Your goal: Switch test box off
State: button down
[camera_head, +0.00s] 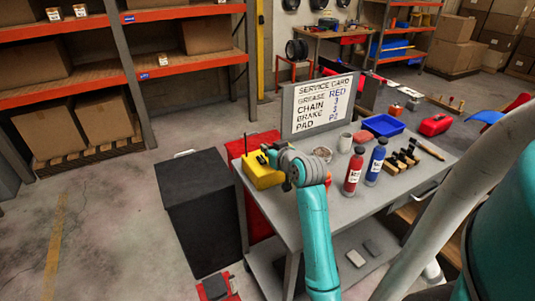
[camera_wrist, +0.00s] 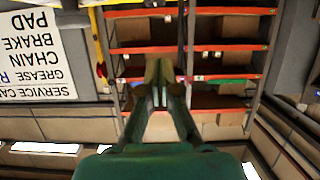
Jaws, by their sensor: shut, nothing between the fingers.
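The yellow test box (camera_head: 258,178) sits at the near left corner of the grey cart top. My gripper (camera_head: 266,156) is over its top, and the gripper and wrist hide part of the box. Its switch cannot be made out, nor can I tell whether the gripper touches the box. In the wrist view my gripper (camera_wrist: 160,95) shows with its dark fingers together and nothing between them. The test box cannot be made out in that view.
The service card board (camera_head: 321,103) stands behind the box, and shows upside down in the wrist view (camera_wrist: 38,55). A red bottle (camera_head: 352,175) and a blue bottle (camera_head: 375,166) stand right of my arm. A black cabinet (camera_head: 202,212) stands left of the cart (camera_head: 330,215).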

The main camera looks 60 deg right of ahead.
jog(key=s+a, duration=0.4)
jog(key=s, duration=0.3)
jog(key=shift+s+a+r, duration=0.15)
jog(key=shift+a+r, duration=0.05)
jog(key=shift+r, duration=0.25)
jog(key=shift+f, duration=0.1)
jog(key=s+a+f+y, duration=0.1)
jog(key=s+a+f, duration=0.1)
jog(key=a+f, duration=0.45)
jog(key=s+a+f+n+t, duration=0.1)
jog(key=a+f, duration=0.3)
jog(key=a, duration=0.6)
jog(key=s+a+f+y, duration=0.1)
jog(key=s+a+f, duration=0.1)
jog(key=a+f, duration=0.45)
jog(key=s+a+r+n+y, duration=0.1)
jog(key=s+a+n+y, duration=0.1)
jog(key=s+a, duration=0.5)
jog(key=s+a+r+n+t+y, duration=0.1)
jog(key=s+a+r+n+y, duration=0.1)
jog(key=s+a, duration=0.6)
jog(key=s+n+y, duration=0.1)
jog(key=s, duration=0.4)
jog(key=shift+s+a+r, duration=0.15)
jog(key=shift+s+a, duration=0.1)
jog(key=shift+a, duration=0.05)
